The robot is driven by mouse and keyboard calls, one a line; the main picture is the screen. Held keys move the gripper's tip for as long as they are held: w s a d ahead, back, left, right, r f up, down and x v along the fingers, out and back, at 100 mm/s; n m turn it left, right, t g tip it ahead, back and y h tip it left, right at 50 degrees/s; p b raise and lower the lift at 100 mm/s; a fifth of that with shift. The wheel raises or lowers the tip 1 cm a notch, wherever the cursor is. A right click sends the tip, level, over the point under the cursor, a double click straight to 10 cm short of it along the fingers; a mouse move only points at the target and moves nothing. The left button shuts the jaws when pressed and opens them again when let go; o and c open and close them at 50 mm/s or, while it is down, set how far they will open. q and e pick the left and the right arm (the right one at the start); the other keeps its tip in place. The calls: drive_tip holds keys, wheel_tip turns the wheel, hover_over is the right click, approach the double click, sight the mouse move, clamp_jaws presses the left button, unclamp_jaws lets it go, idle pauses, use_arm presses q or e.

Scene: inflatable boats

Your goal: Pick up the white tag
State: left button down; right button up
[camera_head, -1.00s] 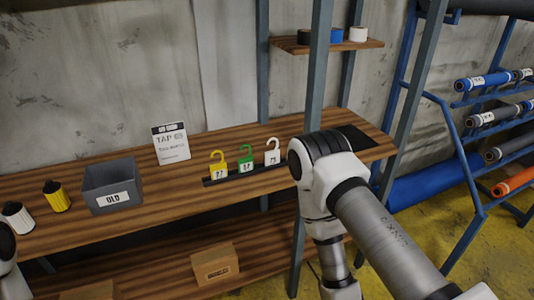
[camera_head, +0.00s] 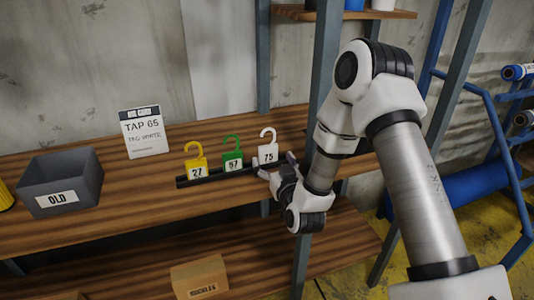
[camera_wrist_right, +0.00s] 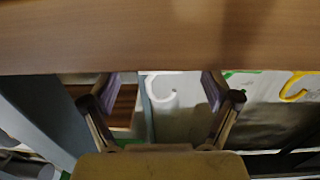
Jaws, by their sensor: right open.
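The white tag (camera_head: 268,152), numbered 75, stands upright with its hook up at the right end of a black rack (camera_head: 212,177) on the wooden shelf. My right gripper (camera_head: 277,164) is open, just in front of the tag and close to its lower part. In the right wrist view, the white tag (camera_wrist_right: 162,92) shows between the two spread fingers of the right gripper (camera_wrist_right: 161,82). I cannot tell whether the fingers touch it. My left gripper is out of view.
A green tag (camera_head: 232,157) and a yellow tag (camera_head: 196,167) stand left of the white one. A sign (camera_head: 144,136) and a grey OLD bin (camera_head: 62,186) are farther left. A blue-grey post (camera_head: 322,65) rises close to my right arm. A cardboard box (camera_head: 200,277) sits below.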

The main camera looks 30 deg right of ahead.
sight(269, 152)
drive_tip(key=x, duration=0.3)
drive_tip(key=shift+d+r, duration=0.1)
drive_tip(key=shift+w, duration=0.3)
drive_tip(key=c, duration=1.1)
drive_tip(key=shift+r, duration=0.1)
